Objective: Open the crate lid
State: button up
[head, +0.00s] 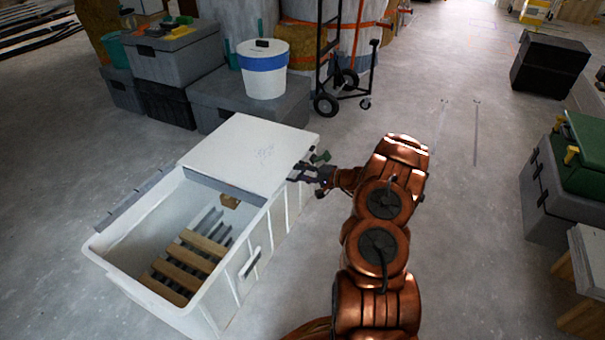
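The white crate (222,290) stands on the floor at the left front in the head view. A flat off-white lid panel (250,150) covers its far part, with a grey strip along its near edge. The near part of the crate is open and shows wooden slats (190,262) and grey ribbed pieces inside. My gripper (298,173) is at the right edge of the lid, at the crate's right far side. Its dark fingers are small in the picture, and I cannot tell whether they touch or grip the edge.
Grey storage boxes (175,60) and a white bucket with a blue band (263,70) stand close behind the crate. A hand truck (340,70) is behind my arm. A green-topped case (575,165) is at the right. The floor between is clear.

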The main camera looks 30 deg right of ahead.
grip_shut()
dwell(0.4)
jog(key=shift+r, duration=0.1)
